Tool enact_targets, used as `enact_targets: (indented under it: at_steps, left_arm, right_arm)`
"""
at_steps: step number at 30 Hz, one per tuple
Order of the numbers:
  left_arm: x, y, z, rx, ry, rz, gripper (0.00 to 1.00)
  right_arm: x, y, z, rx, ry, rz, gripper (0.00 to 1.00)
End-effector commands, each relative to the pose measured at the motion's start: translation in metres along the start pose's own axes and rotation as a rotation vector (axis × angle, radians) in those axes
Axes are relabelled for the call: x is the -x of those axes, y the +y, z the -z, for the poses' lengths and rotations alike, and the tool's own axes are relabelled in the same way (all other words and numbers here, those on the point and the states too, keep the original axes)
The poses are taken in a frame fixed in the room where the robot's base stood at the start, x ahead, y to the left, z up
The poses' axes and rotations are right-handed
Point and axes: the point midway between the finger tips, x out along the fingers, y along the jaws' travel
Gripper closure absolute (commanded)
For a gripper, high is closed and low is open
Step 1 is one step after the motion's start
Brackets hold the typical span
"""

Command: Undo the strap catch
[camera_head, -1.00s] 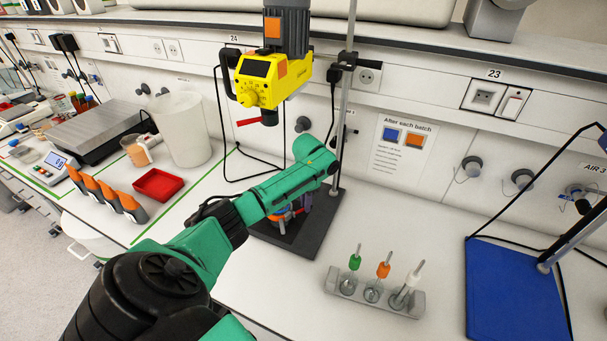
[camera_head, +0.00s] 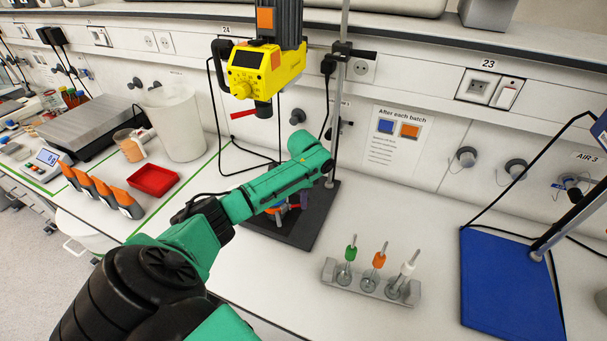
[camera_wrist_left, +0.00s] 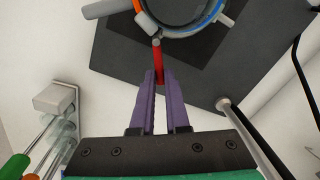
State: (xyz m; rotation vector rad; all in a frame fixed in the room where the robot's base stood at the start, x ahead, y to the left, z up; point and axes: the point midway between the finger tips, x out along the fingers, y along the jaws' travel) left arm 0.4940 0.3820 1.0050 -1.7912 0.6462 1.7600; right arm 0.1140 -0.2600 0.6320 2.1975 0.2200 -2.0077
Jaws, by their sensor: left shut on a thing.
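In the left wrist view, the strap catch shows as a red lever (camera_wrist_left: 158,62) with a grey rounded end, next to a round vessel with a blue ring (camera_wrist_left: 185,28). An orange part and grey pieces sit at the vessel's rim. My left gripper (camera_wrist_left: 159,78) has its purple fingers shut on the red lever, from the side facing the camera. In the head view, my green arm covers most of the vessel, and only bits of it and of the left gripper (camera_head: 305,199) show over the black base plate (camera_head: 318,225). My right gripper is not in view.
A yellow overhead stirrer (camera_head: 262,72) hangs on a rod above the base plate. A grey holder with several coloured-collar tools (camera_head: 371,284) stands in front of it. A blue plate stand (camera_head: 510,285) is at right, a red tray (camera_head: 153,180) at left.

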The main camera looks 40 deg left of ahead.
Motion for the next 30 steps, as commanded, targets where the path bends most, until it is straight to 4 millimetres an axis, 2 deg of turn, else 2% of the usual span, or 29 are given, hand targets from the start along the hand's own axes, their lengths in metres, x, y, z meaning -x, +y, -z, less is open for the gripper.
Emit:
enact_targets:
  at_steps: [6,7,8,19,23,30]
  left_arm:
    - [0.002,-0.002,0.001,0.000,0.003,0.005,1.00]
    - [0.002,-0.002,0.001,0.000,0.003,0.005,0.79]
    - [0.002,-0.002,0.001,0.001,0.003,0.005,0.74]
    - [0.006,-0.001,0.001,0.002,0.003,0.004,0.74]
    - [0.029,-0.001,0.001,-0.001,0.005,0.007,0.74]
    - [0.094,-0.001,0.001,0.001,0.007,0.009,0.74]
  right_arm:
    - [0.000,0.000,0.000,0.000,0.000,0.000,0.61]
    - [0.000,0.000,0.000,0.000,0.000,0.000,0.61]
    - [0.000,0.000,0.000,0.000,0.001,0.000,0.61]
    - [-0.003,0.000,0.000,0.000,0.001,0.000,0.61]
    - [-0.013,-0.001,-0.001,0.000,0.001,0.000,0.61]
    - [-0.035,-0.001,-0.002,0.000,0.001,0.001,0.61]
